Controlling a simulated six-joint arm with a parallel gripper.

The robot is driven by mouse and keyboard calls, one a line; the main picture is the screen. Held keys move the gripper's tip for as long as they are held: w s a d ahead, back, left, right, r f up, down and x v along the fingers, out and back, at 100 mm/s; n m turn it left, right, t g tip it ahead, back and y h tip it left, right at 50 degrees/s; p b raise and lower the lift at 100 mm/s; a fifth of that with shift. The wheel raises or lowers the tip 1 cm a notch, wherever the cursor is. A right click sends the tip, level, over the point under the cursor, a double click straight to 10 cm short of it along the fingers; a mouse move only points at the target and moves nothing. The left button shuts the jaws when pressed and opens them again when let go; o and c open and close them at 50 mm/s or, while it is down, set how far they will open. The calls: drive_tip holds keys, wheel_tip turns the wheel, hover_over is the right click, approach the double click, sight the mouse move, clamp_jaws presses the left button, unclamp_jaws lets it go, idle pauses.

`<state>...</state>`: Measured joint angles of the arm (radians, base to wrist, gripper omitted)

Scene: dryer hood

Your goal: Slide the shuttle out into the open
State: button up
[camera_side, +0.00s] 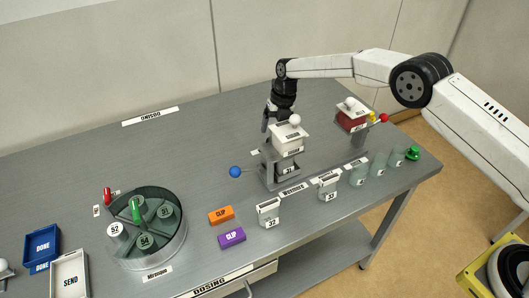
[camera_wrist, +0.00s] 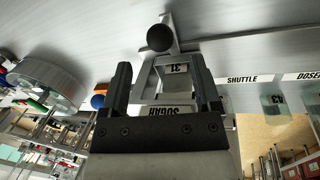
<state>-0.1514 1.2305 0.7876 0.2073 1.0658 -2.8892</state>
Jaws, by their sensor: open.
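A grey stand (camera_side: 268,172) stands mid-table under a pale hopper (camera_side: 289,146) topped by a white knob (camera_side: 295,119). A cup labelled 31 (camera_side: 289,170) sits low in the stand. A blue ball (camera_side: 235,172) sticks out on a rod at the stand's left; I cannot tell whether this is the shuttle's handle. The shuttle's body is not clearly distinguishable. My gripper (camera_side: 268,121) is open, pointing down just behind and left of the hopper.
A second hopper with a red body (camera_side: 351,121) stands at back right. Several cups (camera_side: 329,187) line the front right edge. Orange (camera_side: 221,215) and purple (camera_side: 232,237) clip blocks lie in front. A round carousel (camera_side: 148,228) is at left. Table left of the blue ball is clear.

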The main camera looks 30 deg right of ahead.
drive_tip(key=shift+a+f, duration=0.25)
drive_tip(key=shift+f, duration=1)
drive_tip(key=shift+a+f, duration=0.25)
drive_tip(key=shift+f, duration=1)
clamp_jaws()
